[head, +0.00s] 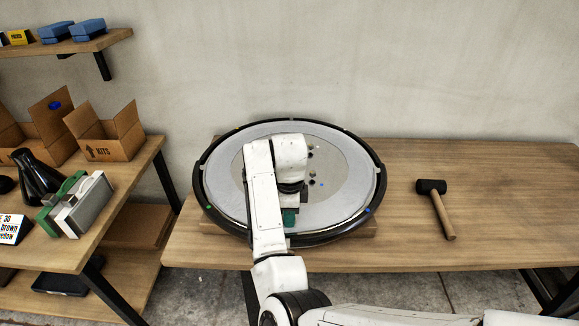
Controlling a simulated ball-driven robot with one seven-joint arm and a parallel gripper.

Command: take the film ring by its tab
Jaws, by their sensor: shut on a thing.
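A large round disc with a black rim (372,205) and a pale grey face lies on the wooden table; I take it for the film ring (222,190). Small coloured marks sit along its rim. My gripper (291,196) is over the disc's near half, pointing down, with my white arm covering part of the disc. A small teal-green piece (289,217) shows at the gripper, close to the near rim; it may be the tab. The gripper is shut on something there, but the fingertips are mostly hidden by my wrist.
A black-headed mallet (438,208) lies on the right of the table (500,190), with bare wood around it. At left, a bench holds open cardboard boxes (107,135), a black flask (37,180) and a green-and-white device (78,206). A shelf (75,45) hangs above.

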